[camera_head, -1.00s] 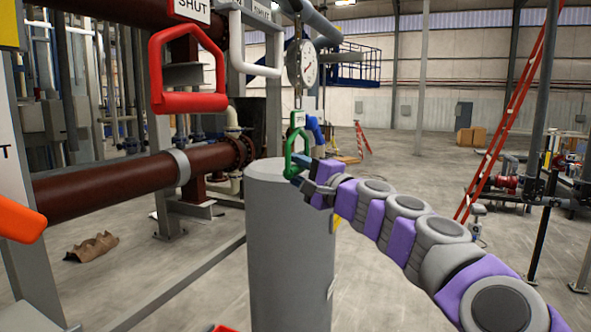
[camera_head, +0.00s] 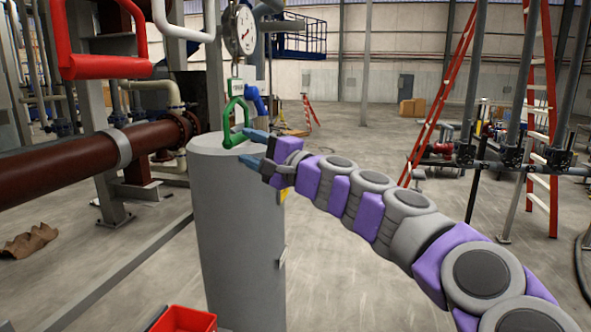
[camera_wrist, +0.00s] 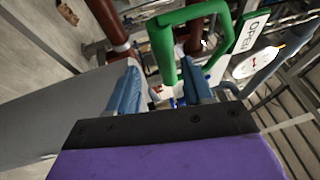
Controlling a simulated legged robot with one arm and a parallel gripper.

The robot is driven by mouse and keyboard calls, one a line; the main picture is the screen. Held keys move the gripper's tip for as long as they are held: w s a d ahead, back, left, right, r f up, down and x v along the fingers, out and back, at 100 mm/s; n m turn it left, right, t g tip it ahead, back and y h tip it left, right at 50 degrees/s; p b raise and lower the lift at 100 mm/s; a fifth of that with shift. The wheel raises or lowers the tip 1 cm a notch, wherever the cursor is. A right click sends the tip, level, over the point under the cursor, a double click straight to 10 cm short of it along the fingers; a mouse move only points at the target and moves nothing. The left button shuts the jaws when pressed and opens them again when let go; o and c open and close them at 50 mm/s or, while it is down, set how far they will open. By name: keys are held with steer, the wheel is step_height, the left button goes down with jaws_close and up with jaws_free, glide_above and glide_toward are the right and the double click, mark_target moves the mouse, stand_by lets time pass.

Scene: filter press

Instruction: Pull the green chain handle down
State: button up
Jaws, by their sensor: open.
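The green chain handle (camera_head: 235,142) is a loop hanging below a small white tag, above the top of the grey cylinder. It also shows large in the wrist view (camera_wrist: 163,50), beside an "OPEN" label (camera_wrist: 252,32). My gripper (camera_head: 252,149) is open and empty, just right of the handle. Its upper blue finger is about level with the loop's opening and its lower one is below the bottom bar. In the wrist view my gripper (camera_wrist: 160,82) has the bar lined up between its fingers. I cannot tell whether they touch.
The grey cylinder (camera_head: 238,235) stands close under the handle and gripper. A red handle (camera_head: 100,66) and a brown pipe (camera_head: 60,163) are at left, a red box (camera_head: 184,319) at bottom. Floor right of the cylinder is open.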

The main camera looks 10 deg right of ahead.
steer(key=v, duration=1.3)
steer(key=shift+w, duration=0.15)
steer(key=shift+f, duration=0.15)
